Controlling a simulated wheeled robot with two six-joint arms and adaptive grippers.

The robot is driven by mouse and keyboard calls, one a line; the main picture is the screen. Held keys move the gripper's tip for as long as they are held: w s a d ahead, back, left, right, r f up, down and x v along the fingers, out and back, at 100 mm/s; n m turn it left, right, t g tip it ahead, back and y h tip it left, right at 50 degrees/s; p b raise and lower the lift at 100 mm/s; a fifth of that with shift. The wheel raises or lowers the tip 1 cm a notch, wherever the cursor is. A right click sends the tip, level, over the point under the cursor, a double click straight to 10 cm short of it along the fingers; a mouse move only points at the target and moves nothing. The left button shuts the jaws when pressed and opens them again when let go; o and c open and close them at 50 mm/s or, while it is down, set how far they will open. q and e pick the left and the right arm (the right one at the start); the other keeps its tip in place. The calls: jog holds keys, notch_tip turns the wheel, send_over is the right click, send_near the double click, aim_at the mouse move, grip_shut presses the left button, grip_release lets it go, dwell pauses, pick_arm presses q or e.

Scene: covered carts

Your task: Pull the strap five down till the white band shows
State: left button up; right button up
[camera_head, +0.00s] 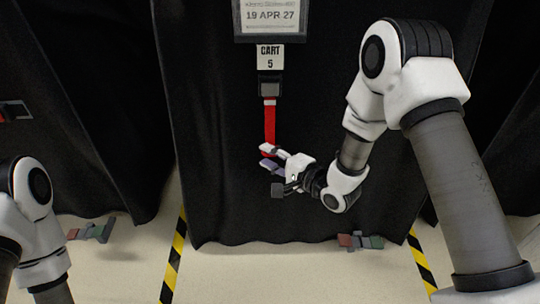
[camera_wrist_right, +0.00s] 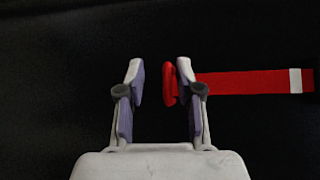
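The red strap (camera_head: 269,122) of cart 5 hangs straight down from a dark buckle (camera_head: 269,87) under the "CART 5" label (camera_head: 270,57). My right gripper (camera_head: 268,157) is at the strap's lower end. In the right wrist view the gripper (camera_wrist_right: 161,82) is open, its two fingers apart. The strap's thick red end piece (camera_wrist_right: 169,82) shows between the fingers, close to the right-hand one. The strap (camera_wrist_right: 240,83) runs from there to the right, and a white band (camera_wrist_right: 295,81) crosses it near its far visible end.
A black cover (camera_head: 220,180) hangs behind the strap, with a date sign (camera_head: 270,15) above. Covered carts stand on both sides. Yellow-black tape (camera_head: 175,255) marks the pale floor. A coloured pedal-like piece (camera_head: 360,241) sits at the cover's foot.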

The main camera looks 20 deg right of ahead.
jog(key=shift+r, duration=0.1)
jog(key=v, duration=1.2)
jog(key=s+a+f+n+g+h, duration=0.2)
jog(key=s+f+g, duration=0.3)
jog(key=f, duration=0.6)
jog(key=s+a+f+n+g+h, duration=0.1)
jog(key=s+a+f+n+g, duration=0.15)
jog(key=s+f, duration=0.6)
jog(key=s+d+f+n+g+h, duration=0.6)
jog(key=s+f+n, duration=0.25)
jog(key=s, duration=0.35)
notch_tip(320, 180, up, 35)
jog(key=p, duration=3.4)
jog(key=shift+w+g+y+p, duration=0.3)
jog(key=shift+g+y+p, duration=0.05)
jog(key=shift+y+p, duration=0.05)
